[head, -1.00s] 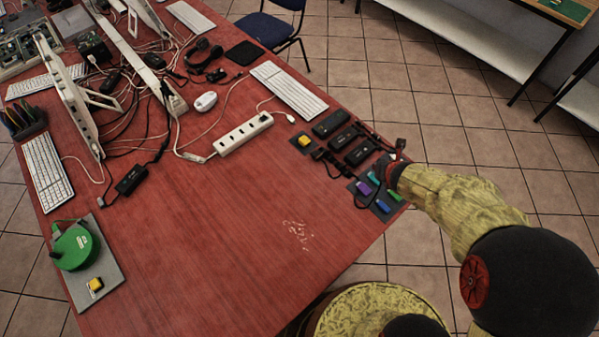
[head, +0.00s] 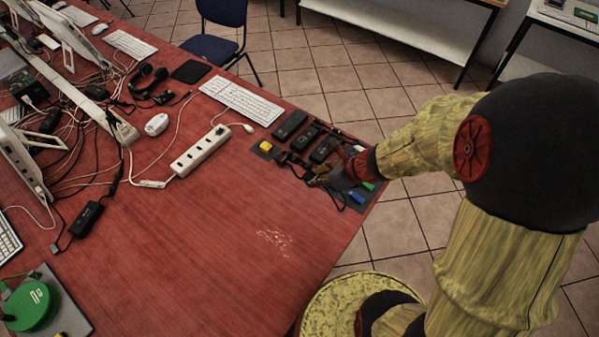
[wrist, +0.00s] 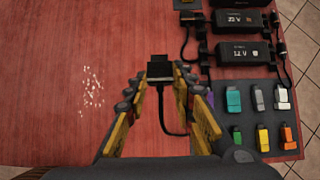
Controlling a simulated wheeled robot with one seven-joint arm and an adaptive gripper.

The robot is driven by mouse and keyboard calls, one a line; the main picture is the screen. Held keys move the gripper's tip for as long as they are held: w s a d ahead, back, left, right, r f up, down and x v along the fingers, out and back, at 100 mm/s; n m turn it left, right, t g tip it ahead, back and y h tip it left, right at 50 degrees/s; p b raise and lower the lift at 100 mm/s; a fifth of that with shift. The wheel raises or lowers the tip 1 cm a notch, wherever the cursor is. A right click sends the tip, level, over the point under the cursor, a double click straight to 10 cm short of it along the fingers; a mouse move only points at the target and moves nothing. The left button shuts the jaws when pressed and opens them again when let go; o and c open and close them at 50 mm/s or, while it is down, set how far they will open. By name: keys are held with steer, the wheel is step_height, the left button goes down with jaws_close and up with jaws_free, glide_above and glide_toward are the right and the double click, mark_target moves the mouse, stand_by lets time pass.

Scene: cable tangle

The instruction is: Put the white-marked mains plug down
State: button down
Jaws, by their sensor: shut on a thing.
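A black mains plug (wrist: 160,66) is between the fingertips of my gripper (wrist: 159,88) in the wrist view. My gripper is shut on it, and a black cable runs from it down and right behind the right finger. I cannot make out a white mark on the plug. Red tabletop shows around the plug; I cannot tell its height above it. In the head view, my gripper (head: 330,178) is at the table's right end, by the grey mat of coloured sticks. The plug is too small to tell there.
Black power bricks (wrist: 243,52) with cables lie above the grey mat (wrist: 246,120), which carries several coloured sticks. A white power strip (head: 200,150) and a keyboard (head: 240,100) lie further left. The red table (head: 200,240) is clear in front, with pale scratches.

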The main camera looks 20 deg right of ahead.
steer(key=w+f+b, duration=0.1)
steer(key=w+f, duration=0.2)
steer(key=w, duration=0.1)
steer(key=w+f+b, duration=0.2)
steer(key=w, duration=0.2)
steer(key=w+f+b, duration=0.1)
steer(key=w+f, duration=0.2)
steer(key=w, duration=0.1)
steer(key=shift+a+f+b, duration=0.2)
steer(key=shift+f+b, duration=0.1)
steer(key=shift+f, duration=0.05)
steer(key=shift+w+f, duration=0.35)
steer(key=shift+f, duration=0.1)
steer(key=shift+w+f+b, duration=0.1)
steer(key=shift+f+b, duration=1.15)
steer(key=shift+f, duration=0.25)
steer(key=shift+f, duration=0.1)
steer(key=c, duration=1.5)
jaws_free()
